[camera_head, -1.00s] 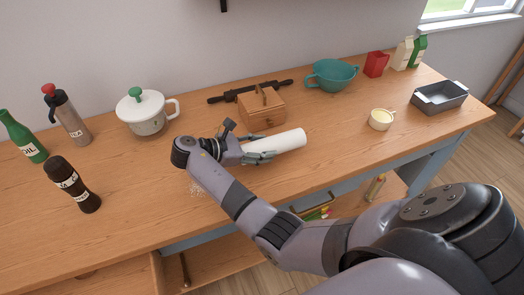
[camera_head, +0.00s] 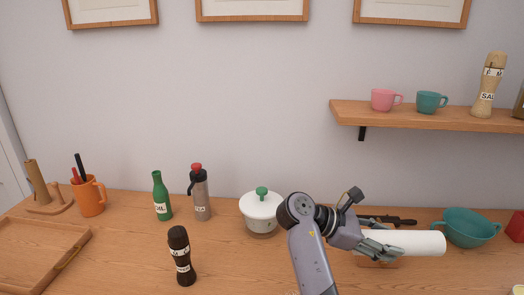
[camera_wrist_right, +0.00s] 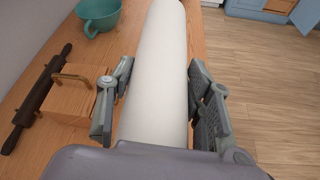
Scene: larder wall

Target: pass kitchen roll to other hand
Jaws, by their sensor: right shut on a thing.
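The kitchen roll (camera_head: 418,242) is a plain white cylinder at the right of the head view, lying about level. My right gripper (camera_head: 372,242) is shut on its left end, and the rest of the roll sticks out to the right. In the right wrist view the roll (camera_wrist_right: 160,70) runs away from me between the two fingers of the gripper (camera_wrist_right: 160,100). The wooden counter shows beneath it. My left gripper is not in view.
A white pot (camera_head: 261,213) with a green knob stands left of my right arm. A teal bowl (camera_head: 471,228) stands beyond the roll's right end. A dark pepper mill (camera_head: 181,257), green bottle (camera_head: 161,196) and orange mug (camera_head: 89,197) stand further left. A wall shelf (camera_head: 430,117) hangs above.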

